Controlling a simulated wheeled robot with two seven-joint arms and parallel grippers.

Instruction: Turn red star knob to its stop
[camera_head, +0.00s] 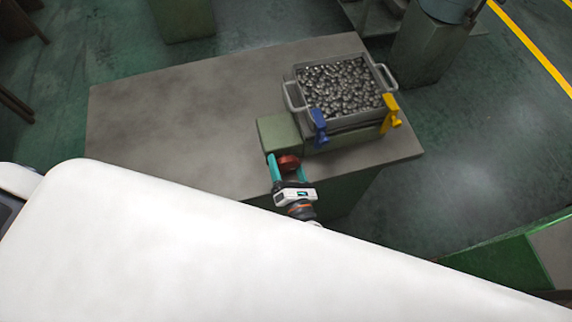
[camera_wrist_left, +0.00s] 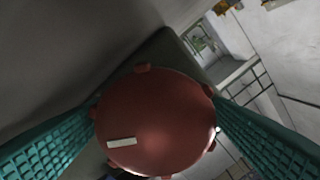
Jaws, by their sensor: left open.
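The red star knob (camera_head: 288,163) sits on the front of a small green box (camera_head: 279,132) on the table. In the left wrist view the knob (camera_wrist_left: 155,120) fills the middle, with short lobes round its rim and a pale mark at its lower left. My left gripper (camera_head: 286,165) is at the knob, its teal fingers open on either side of it. In the left wrist view the fingers come in from the lower left and lower right; I cannot tell whether they touch the rim. My right gripper is not in view.
A metal tray (camera_head: 289,98) of small metal parts stands behind the knob. A blue clamp handle (camera_head: 319,127) is close to the right of my fingers, and a yellow one (camera_head: 391,112) is farther right. The grey table (camera_head: 170,125) is bare on the left.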

